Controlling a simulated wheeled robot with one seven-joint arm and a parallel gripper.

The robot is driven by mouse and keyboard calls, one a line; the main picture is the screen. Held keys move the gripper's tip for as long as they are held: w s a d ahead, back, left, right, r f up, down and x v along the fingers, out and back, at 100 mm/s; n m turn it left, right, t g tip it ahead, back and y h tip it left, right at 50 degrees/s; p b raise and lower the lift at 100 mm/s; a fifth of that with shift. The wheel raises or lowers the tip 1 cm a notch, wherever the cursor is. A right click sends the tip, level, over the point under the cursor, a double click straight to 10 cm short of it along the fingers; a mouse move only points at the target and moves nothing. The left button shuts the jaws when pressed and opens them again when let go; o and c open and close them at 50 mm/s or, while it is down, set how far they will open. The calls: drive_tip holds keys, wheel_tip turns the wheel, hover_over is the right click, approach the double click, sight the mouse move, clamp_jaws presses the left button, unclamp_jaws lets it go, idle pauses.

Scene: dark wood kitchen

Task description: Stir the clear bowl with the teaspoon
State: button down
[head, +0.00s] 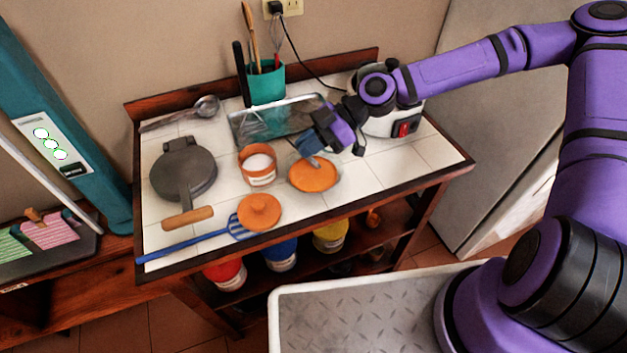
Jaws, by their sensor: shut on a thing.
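My gripper (308,143) is over the right half of the tiled counter, pointing down and to the left. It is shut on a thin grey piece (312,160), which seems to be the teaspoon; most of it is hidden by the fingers. Its lower end is over or in a round bowl with an orange surface (316,181), just below the gripper. This may be the clear bowl with orange contents; its wall is hard to make out. I cannot tell whether the spoon touches the contents.
An orange-rimmed pot with white contents (258,178) stands left of the bowl, and an orange lid (259,211) lies in front. A metal tray (300,112), teal utensil holder (267,84) and white appliance (384,124) stand behind. A dark press pan (182,172) is at left.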

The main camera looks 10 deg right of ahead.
drive_tip(key=shift+r, duration=2.05)
drive_tip(key=shift+r, duration=0.15)
wheel_tip(320, 180, up, 4)
drive_tip(key=shift+f, duration=0.15)
drive_tip(key=shift+w, duration=0.1)
